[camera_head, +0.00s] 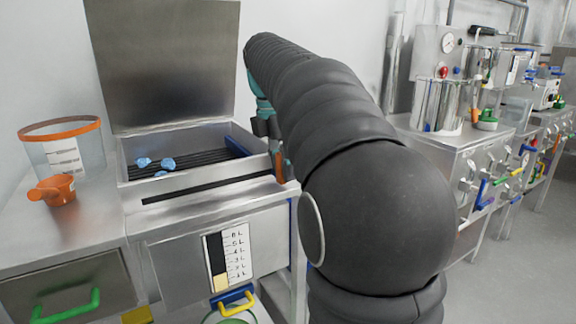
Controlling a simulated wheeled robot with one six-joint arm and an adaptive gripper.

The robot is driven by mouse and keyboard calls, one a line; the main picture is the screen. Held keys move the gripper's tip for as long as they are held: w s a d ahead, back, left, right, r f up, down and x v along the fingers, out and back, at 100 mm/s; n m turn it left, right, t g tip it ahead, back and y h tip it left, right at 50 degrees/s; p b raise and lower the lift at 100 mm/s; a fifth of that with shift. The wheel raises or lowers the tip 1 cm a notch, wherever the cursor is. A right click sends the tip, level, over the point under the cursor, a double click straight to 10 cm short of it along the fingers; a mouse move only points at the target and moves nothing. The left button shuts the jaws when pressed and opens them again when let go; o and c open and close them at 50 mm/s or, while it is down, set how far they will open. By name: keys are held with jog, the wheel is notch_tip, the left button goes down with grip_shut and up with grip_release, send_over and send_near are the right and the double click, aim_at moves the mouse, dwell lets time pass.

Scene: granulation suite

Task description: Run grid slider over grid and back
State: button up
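The grid (190,160) is a set of dark parallel bars inside an open steel box with its lid raised. A blue bar (237,147), which looks like the grid slider, lies at the right end of the grid. Several blue lumps (155,163) lie on the left part of the grid. A long dark slot (205,190) runs along the box's front top edge. My gripper (279,168) points down at the box's front right corner, at the slot's right end. My arm partly hides it, and I cannot tell whether its fingers hold anything.
The raised steel lid (165,65) stands behind the box. A clear orange-rimmed container (62,150) and an orange scoop (54,190) stand at left. A level scale (230,258) is on the front. A bench (450,150) with equipment is at right, beyond my arm.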

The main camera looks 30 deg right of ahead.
grip_shut()
jog(key=shift+s+a+p, duration=0.15)
jog(key=shift+a+p, duration=0.4)
jog(key=shift+a, duration=2.95)
jog(key=shift+s+a+p, duration=0.1)
jog(key=shift+a+p, duration=0.45)
jog(key=shift+a, duration=2.95)
jog(key=shift+a+r+p, duration=0.1)
jog(key=shift+a+p, duration=0.25)
jog(key=shift+a, duration=0.75)
jog(key=shift+s+a, duration=0.2)
jog(key=shift+a, duration=4.7)
jog(key=shift+d, duration=0.1)
